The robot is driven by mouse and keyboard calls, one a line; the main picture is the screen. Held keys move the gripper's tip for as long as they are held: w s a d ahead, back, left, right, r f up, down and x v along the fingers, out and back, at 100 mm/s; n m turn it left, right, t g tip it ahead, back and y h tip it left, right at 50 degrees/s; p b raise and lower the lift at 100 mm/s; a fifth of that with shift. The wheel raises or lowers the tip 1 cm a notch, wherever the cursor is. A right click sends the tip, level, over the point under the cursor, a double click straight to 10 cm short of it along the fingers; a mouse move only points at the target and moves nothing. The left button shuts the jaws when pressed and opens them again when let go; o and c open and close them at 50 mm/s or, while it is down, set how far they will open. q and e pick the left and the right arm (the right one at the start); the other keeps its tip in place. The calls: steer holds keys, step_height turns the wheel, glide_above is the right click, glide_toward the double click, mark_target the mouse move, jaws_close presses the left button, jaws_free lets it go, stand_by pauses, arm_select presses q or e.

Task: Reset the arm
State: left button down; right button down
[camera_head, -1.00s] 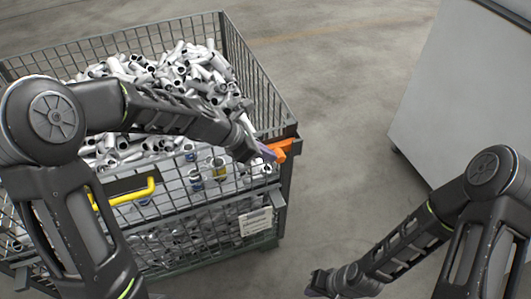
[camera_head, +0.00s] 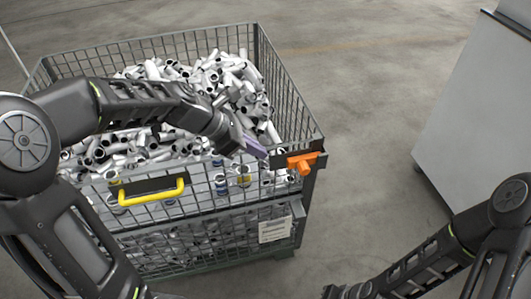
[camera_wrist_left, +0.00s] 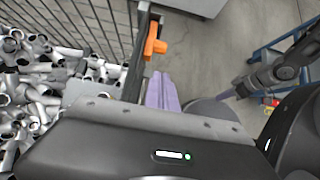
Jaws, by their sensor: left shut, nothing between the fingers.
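My left arm reaches in from the left over the front part of a wire mesh crate. My left gripper (camera_head: 256,148) is shut and empty, its purple fingers together, close to the left of the orange latch (camera_head: 303,163) on the crate's front right corner. In the left wrist view the purple fingers (camera_wrist_left: 162,92) lie side by side below the orange latch (camera_wrist_left: 154,42), with a visible gap between. My right arm (camera_head: 430,262) is at the lower right; its gripper end is mostly cut off by the bottom edge, and its fingers cannot be made out.
The mesh crate (camera_head: 292,97) is filled with many grey-white pipe pieces (camera_head: 235,75). A yellow handle (camera_head: 152,192) and a white label sit on its front. A large grey cabinet (camera_head: 470,105) stands at the right. The floor (camera_head: 370,120) between is clear.

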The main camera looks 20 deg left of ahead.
stand_by(0.5)
arm_select(q)
steer(key=s+d+f+m+g+y, duration=0.15)
steer(key=s+f+m, duration=0.3)
steer(key=f, duration=0.65)
steer(key=s+d+f+m+g+y, duration=0.1)
steer(key=s+d+f+m, duration=0.3)
steer(key=f, duration=0.6)
steer(key=s+d+f+m+g, duration=0.1)
steer(key=s+d+f+m, duration=0.4)
steer(key=s+f+m, duration=0.6)
steer(key=s+m, duration=0.2)
steer(key=m, duration=0.1)
steer(key=shift+s+d+f, duration=0.2)
steer(key=shift+s+f, duration=0.2)
